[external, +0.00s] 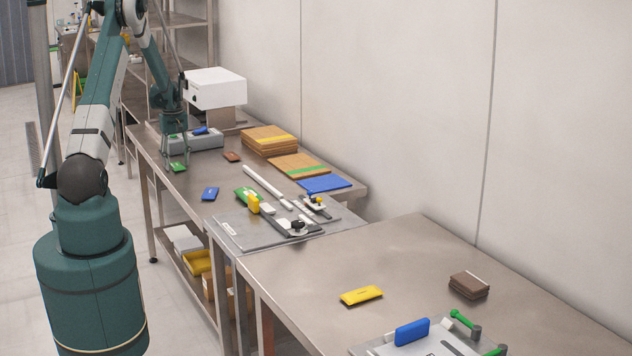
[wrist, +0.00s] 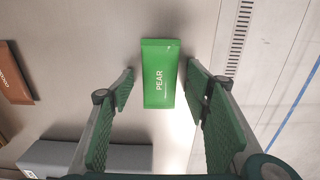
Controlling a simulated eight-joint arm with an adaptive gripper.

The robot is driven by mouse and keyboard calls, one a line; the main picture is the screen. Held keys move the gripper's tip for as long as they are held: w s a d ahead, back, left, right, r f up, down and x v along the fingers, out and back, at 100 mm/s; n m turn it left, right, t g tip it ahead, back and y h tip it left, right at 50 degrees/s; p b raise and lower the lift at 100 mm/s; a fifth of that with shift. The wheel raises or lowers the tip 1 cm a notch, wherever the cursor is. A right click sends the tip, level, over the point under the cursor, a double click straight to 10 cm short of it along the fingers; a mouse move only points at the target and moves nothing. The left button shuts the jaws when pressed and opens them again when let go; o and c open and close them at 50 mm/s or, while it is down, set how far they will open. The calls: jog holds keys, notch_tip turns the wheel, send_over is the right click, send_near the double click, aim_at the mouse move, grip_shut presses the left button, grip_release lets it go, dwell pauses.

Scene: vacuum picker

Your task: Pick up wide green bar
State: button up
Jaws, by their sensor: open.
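A green bar (external: 178,167) lies flat on the far metal table near its left edge. In the wrist view the green bar (wrist: 160,75) is a rectangle with the word PEAR on it. My gripper (external: 175,154) is over this bar, pointing down. In the wrist view my gripper (wrist: 160,88) is open and empty, with one finger on each side of the bar and a gap to both. I cannot tell the exact height of the fingertips above the table.
A grey box (external: 197,140) with a blue bar stands close beside my gripper. A brown bar (external: 232,156) and a blue bar (external: 210,194) lie nearby. Brown stacks (external: 269,139) and a white machine (external: 215,88) are behind. The table edge is close to the green bar.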

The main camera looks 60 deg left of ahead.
aim_at(177, 164)
jog(key=shift+c, duration=0.4)
jog(key=c, duration=0.9)
jog(key=shift+r, duration=0.1)
notch_tip(177, 164, up, 10)
jog(key=shift+p, duration=0.3)
dwell(0.4)
